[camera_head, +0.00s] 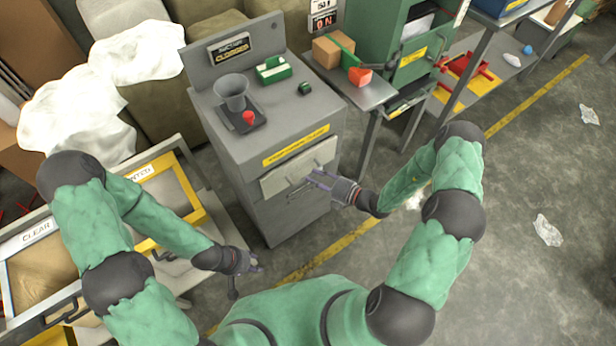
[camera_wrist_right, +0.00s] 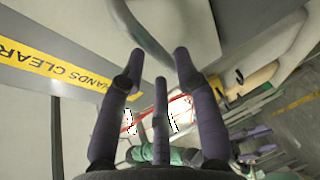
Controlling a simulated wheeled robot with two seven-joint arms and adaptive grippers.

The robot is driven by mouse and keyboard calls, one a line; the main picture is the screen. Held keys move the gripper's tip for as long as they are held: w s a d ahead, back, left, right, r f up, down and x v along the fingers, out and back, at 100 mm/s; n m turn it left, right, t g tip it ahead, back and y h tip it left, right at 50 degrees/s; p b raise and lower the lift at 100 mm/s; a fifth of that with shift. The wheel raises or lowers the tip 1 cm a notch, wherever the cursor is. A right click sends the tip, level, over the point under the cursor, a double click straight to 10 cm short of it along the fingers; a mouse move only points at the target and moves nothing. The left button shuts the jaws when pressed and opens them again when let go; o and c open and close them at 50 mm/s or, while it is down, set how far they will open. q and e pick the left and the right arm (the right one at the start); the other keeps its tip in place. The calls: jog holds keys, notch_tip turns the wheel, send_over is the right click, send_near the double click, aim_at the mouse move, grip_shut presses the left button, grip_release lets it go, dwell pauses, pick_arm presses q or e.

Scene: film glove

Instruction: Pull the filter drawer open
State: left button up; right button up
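The filter drawer (camera_head: 272,183) is a pale panel with a grey handle in the front of a grey cabinet, below a yellow label strip. It looks closed or nearly so. My right gripper (camera_head: 312,181) is at the drawer's handle. In the right wrist view, the dark purple fingers of this gripper (camera_wrist_right: 159,58) are spread apart, with the curved grey handle (camera_wrist_right: 145,32) just beyond and between their tips. I cannot tell whether they touch it. My left gripper (camera_head: 256,262) hangs low in front of the cabinet, away from the drawer; its finger opening is unclear.
A grey funnel (camera_head: 232,92), red knob (camera_head: 249,118) and green block (camera_head: 272,70) are on the cabinet top. A side shelf (camera_head: 372,93) holds a cardboard box. A framed bin (camera_head: 185,195) stands at left. Floor (camera_head: 500,200) at right is mostly clear, with crumpled film.

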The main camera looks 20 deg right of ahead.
aim_at(308, 176)
jog(key=shift+b+x, duration=0.4)
jog(key=shift+x, duration=1.35)
grip_shut()
jog(key=s+d+p, duration=0.2)
jog(key=s+d, duration=0.2)
jog(key=s, duration=0.7)
jog(key=s+d+p, duration=0.2)
jog(key=s+d, duration=0.2)
jog(key=s, duration=0.7)
jog(key=shift+s+p, duration=0.2)
jog(key=shift+p, duration=0.2)
jog(key=shift+d, duration=0.1)
